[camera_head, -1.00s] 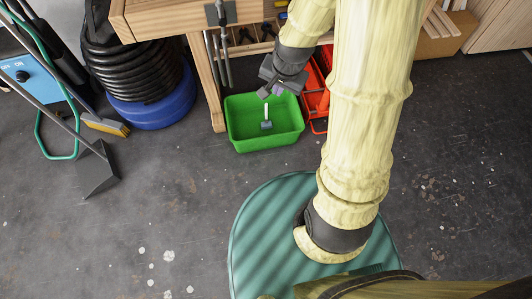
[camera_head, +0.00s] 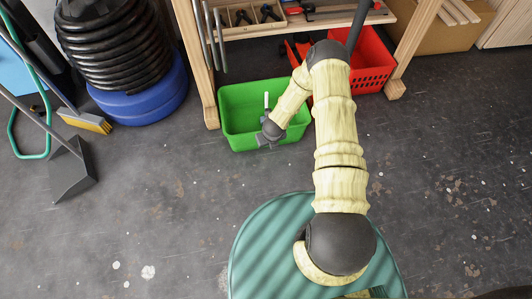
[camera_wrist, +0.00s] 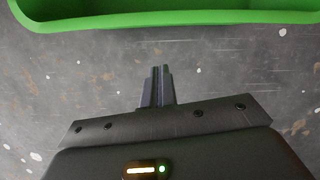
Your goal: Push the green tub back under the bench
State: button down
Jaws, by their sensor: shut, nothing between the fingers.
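The green tub (camera_head: 295,132) stands on the floor at the bench's front, just right of a bench leg. Its front edge sticks out a little past the leg's foot. A small brush-like item with a pale handle (camera_head: 266,100) shows inside it. My gripper (camera_head: 262,141) is low at the tub's front side, its fingers shut and empty. In the wrist view the closed fingers (camera_wrist: 160,86) point at the tub's green wall (camera_wrist: 170,20), with a strip of floor showing between. My arm hides part of the tub's right side.
A red crate (camera_head: 372,75) stands right of the tub under the bench. The wooden bench leg (camera_head: 200,75) is close on the left, with another leg (camera_head: 408,50) at right. A blue drum (camera_head: 150,103) stands further left. The floor in front is clear.

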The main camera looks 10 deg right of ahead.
jog(key=f+m, duration=0.1)
jog(key=f, duration=0.1)
jog(key=f+m, duration=0.1)
jog(key=f, duration=0.1)
jog(key=shift+s, duration=0.4)
jog(key=b+x, duration=0.3)
jog(key=x, duration=0.2)
jog(key=b+x, duration=0.4)
jog(key=x, duration=0.1)
jog(key=shift+s+d+f, duration=0.1)
jog(key=shift+d+f, duration=0.05)
jog(key=shift+f, duration=0.3)
jog(key=w+b, duration=0.2)
jog(key=w, duration=0.1)
jog(key=shift+w+r, duration=0.15)
jog(key=shift+r, duration=0.05)
jog(key=shift+w+r, duration=0.2)
jog(key=shift+w, duration=0.15)
